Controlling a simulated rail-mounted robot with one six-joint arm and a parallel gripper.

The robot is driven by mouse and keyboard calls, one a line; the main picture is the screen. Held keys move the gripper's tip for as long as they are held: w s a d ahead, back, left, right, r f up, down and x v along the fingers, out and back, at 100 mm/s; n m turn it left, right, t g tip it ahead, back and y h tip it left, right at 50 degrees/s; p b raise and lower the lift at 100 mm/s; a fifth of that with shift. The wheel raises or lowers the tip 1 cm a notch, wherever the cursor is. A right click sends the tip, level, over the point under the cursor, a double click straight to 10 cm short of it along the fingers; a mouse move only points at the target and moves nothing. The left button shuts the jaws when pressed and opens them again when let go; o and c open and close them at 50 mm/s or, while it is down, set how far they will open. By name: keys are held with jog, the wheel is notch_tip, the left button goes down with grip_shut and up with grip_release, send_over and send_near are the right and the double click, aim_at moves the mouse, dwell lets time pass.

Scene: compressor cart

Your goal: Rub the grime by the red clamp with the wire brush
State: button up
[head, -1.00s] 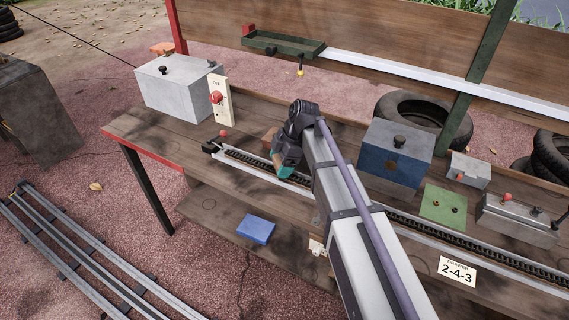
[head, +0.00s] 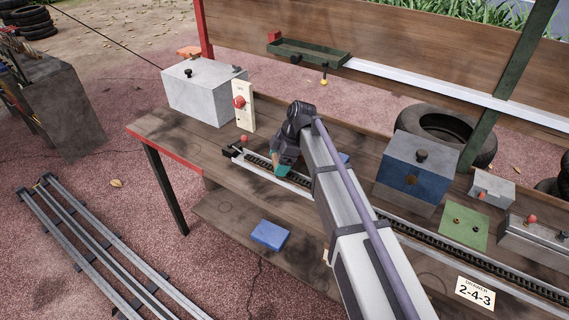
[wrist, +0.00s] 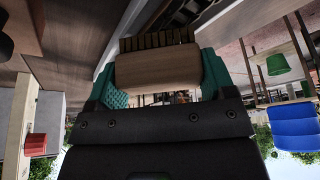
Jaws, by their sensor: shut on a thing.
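My gripper (head: 282,168) is over the black toothed rack at the front of the bench, toward its left end; from the head its jaws are partly hidden by my arm. In the wrist view my gripper (wrist: 158,72) has its teal fingers shut on the wooden block of the wire brush (wrist: 157,66). Its brass-coloured bristles show beyond the block. I cannot make out a red clamp for certain: a small red knob (head: 244,139) sits by the rack's left end, and a red piece (head: 275,37) by the green tray. I cannot pick out the grime.
A grey box (head: 200,95) and a cream panel with a red knob (head: 245,115) stand at the bench's left. A blue-fronted box (head: 412,185) and a green plate (head: 463,228) are to the right. A blue block (head: 269,236) lies on the lower shelf.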

notch_tip(320, 180, up, 6)
jog(key=p, duration=0.6)
jog(key=shift+r, duration=0.1)
notch_tip(320, 180, up, 3)
jog(key=p, duration=0.3)
jog(key=shift+r, duration=0.1)
